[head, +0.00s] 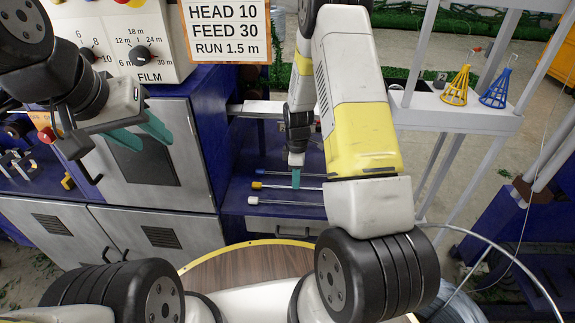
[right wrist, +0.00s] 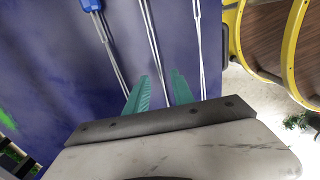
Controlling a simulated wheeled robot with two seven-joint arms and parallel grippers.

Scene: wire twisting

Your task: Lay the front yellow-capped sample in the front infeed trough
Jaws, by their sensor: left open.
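The yellow-capped sample (head: 257,185) lies on a dark blue surface in the head view, between a blue-capped sample (head: 262,171) and a white-capped sample (head: 254,200). My right gripper (head: 296,180) reaches down over its shaft. In the right wrist view the gripper's teal fingers (right wrist: 159,92) are apart, with the middle shaft (right wrist: 153,40) passing between them; its cap is out of that frame. I cannot tell the height above the shaft. My left gripper (head: 142,134) is open and empty in front of the grey cabinet. I cannot make out the infeed trough.
A round wooden table with a yellow rim (head: 240,270) is close in front. A sign (head: 228,28) and a film control box (head: 128,45) stand at the back. A yellow cone basket (head: 456,90) and a blue one (head: 495,92) sit on a white shelf at right.

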